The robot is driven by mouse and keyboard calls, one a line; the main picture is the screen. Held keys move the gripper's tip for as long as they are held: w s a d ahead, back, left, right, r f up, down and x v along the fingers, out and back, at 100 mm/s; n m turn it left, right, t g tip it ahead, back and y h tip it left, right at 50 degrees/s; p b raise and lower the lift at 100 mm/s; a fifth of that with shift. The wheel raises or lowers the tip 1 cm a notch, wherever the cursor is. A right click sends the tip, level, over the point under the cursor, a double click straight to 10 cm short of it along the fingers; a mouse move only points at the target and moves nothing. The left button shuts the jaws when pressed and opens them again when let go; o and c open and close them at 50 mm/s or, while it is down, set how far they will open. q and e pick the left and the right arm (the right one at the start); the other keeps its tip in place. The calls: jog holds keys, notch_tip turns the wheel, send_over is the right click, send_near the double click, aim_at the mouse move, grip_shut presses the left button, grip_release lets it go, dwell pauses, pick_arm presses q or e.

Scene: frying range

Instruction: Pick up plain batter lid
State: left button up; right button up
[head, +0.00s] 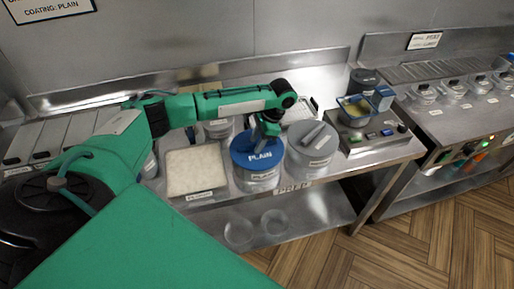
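The plain batter lid (248,158) is blue and round, with the word PLAIN on it. It sits level on top of a clear container (256,181) at the front of the steel counter. My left arm reaches over the counter from the left and bends down at the wrist. My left gripper (264,141) is at the back right part of the lid, over its handle area. The fingertips and any handle are small and partly hidden, so I cannot tell if they are closed on it. My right gripper is not in view.
A grey-lidded container (311,148) stands close to the right of the blue lid. A tray of pale crumbs (196,170) lies to the left. A small fryer (366,117) stands further right. Two clear bowls sit on the lower shelf (315,212).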

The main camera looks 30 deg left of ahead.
pick_arm(q)
jog(key=shift+f, duration=0.1)
jog(key=shift+c, duration=0.9)
grip_shut()
